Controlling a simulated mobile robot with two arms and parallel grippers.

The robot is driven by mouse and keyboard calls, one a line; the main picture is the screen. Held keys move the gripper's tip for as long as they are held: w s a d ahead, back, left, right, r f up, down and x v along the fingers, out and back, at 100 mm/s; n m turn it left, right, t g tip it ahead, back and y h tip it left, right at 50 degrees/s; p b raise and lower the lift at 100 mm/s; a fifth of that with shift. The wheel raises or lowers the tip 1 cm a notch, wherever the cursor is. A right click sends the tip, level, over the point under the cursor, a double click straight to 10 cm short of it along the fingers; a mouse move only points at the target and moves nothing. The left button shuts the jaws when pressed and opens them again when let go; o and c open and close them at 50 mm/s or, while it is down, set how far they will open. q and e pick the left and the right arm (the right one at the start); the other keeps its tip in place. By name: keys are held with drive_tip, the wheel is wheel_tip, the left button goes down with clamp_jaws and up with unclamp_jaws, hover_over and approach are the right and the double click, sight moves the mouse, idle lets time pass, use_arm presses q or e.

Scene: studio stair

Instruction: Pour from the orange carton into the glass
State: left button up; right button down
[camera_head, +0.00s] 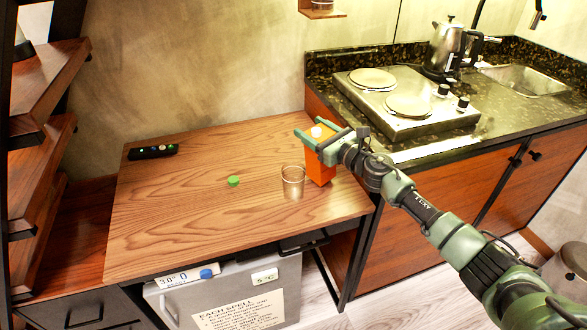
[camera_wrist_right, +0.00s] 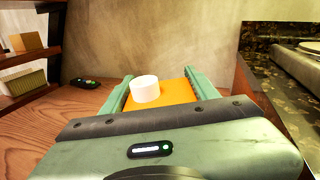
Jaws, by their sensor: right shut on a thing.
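The orange carton (camera_head: 320,168) stands upright at the right end of the wooden table, with a white cap on top. My right gripper (camera_head: 322,139) is shut on its upper part, one finger on each side. In the right wrist view the carton (camera_wrist_right: 168,97) shows between the two fingers of the right gripper (camera_wrist_right: 166,93), its white cap (camera_wrist_right: 145,89) in place. The clear glass (camera_head: 293,181) stands upright on the table just left of the carton and looks empty. I cannot tell whether glass and carton touch. My left gripper is in neither view.
A small green object (camera_head: 233,181) lies mid-table and a dark remote-like object (camera_head: 153,152) lies at the back left. The table (camera_head: 190,215) is otherwise clear. A counter with a hot plate (camera_head: 407,100) and kettle (camera_head: 447,48) stands at right; shelves (camera_head: 40,90) stand at left.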

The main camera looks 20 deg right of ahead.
drive_tip(key=shift+s+a+r+n, duration=0.15)
drive_tip(key=shift+a+n, duration=0.25)
drive_tip(key=shift+n, duration=0.2)
drive_tip(key=shift+s+a+r+n, duration=0.15)
drive_tip(key=shift+a+n, duration=0.25)
drive_tip(key=shift+n, duration=0.2)
drive_tip(key=shift+s+a+f+n, duration=0.15)
drive_tip(key=shift+a+f+n, duration=0.15)
drive_tip(key=shift+a+n, duration=0.25)
drive_tip(key=shift+s+a+f+n, duration=0.15)
drive_tip(key=shift+a+f+n, duration=0.15)
drive_tip(key=shift+n, duration=0.35)
drive_tip(key=shift+s+a+f+n, duration=0.2)
drive_tip(key=shift+a+f+n, duration=0.15)
drive_tip(key=shift+n, duration=0.35)
